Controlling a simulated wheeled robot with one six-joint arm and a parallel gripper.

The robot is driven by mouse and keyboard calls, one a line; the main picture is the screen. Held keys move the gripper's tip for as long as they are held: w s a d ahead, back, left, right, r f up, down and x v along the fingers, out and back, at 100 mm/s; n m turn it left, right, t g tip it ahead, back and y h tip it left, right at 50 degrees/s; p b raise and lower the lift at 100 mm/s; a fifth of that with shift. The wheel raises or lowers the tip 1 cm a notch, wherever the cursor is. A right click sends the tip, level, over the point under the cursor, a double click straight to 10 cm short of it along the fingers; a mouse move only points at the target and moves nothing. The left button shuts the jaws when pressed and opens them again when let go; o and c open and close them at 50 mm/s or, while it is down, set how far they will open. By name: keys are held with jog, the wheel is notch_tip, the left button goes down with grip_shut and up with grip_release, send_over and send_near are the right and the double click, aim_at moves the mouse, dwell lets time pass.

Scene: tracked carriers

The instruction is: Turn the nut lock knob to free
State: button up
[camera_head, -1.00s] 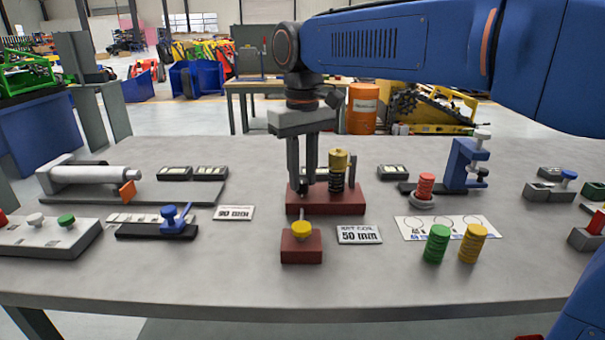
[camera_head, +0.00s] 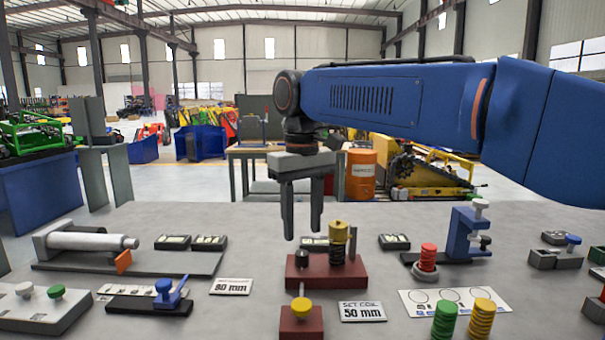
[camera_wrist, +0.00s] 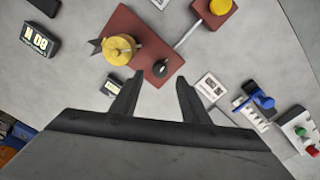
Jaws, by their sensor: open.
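A dark red base (camera_head: 345,277) carries an upright dark coil spring with a yellow nut (camera_head: 338,231) on top. A small black knob (camera_head: 301,260) stands on the left part of this base. My gripper (camera_head: 302,235) is open and empty above the base, over the black knob. In the wrist view the knob (camera_wrist: 160,68) shows just beyond and between my fingertips (camera_wrist: 157,84), apart from them. A yellow knob (camera_head: 301,307) tops a smaller red block in front, with a thin rod running back to the base. I cannot tell for sure which knob is the nut lock.
A "50 mm" card (camera_head: 362,311) lies right of the small block. Green (camera_head: 445,319) and yellow (camera_head: 481,318) coils stand at the front right. A blue clamp (camera_head: 464,236) stands farther right. A cylinder fixture (camera_head: 90,242) and a blue-knobbed slider (camera_head: 163,292) are at left.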

aim_at(302, 253)
notch_tip(302, 253, up, 12)
dwell(0.4)
jog(key=shift+f, duration=0.15)
